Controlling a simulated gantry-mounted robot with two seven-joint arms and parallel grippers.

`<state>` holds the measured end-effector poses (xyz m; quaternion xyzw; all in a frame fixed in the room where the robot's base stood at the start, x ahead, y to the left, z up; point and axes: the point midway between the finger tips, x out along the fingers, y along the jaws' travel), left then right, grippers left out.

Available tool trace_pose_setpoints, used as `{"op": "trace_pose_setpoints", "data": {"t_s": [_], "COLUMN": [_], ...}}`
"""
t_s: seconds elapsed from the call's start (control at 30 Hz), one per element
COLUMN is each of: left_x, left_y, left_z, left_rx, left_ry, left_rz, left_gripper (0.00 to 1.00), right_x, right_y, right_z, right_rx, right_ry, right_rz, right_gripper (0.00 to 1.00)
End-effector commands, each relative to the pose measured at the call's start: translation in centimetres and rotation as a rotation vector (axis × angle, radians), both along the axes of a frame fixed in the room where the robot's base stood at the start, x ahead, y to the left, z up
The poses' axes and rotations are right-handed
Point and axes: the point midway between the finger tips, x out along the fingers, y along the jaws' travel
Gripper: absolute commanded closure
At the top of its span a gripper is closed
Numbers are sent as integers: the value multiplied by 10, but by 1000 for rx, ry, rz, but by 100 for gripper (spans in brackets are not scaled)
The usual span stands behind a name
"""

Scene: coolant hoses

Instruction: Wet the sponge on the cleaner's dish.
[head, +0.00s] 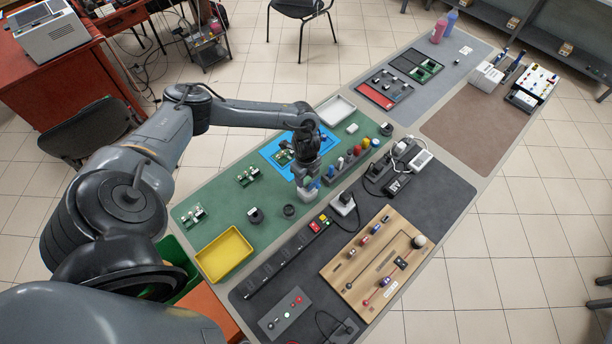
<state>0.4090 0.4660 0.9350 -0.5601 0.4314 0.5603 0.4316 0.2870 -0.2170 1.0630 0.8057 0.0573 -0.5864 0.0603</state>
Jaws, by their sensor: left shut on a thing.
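My left gripper (307,182) reaches down over the green mat, between the blue mat and the row of small coloured items. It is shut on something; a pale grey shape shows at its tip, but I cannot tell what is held. I cannot make out the sponge for certain. Two small dark round pieces, one at left (255,215) and one at right (289,210), stand on the green mat near the gripper; I cannot tell whether either is the cleaner's dish. My right gripper is not in view.
A yellow tray (223,232) lies at the near end of the green mat (217,218). A white tray (348,101) lies beyond the blue mat (269,151). A rack with coloured items (349,161) stands right of the gripper. A wooden board (345,270) lies on the dark mat.

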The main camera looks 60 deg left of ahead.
Motion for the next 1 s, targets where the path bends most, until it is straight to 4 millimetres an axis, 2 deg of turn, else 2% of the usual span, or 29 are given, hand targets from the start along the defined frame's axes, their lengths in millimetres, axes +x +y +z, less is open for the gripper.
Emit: {"op": "trace_pose_setpoints", "data": {"t_s": [1.0], "left_x": [0], "left_y": [0], "left_z": [-11], "left_rx": [0], "left_ry": [0], "left_rz": [0], "left_gripper": [71], "right_x": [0], "right_y": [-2], "right_z": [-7], "right_rx": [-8], "right_ry": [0], "right_rz": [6], "right_gripper": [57]}}
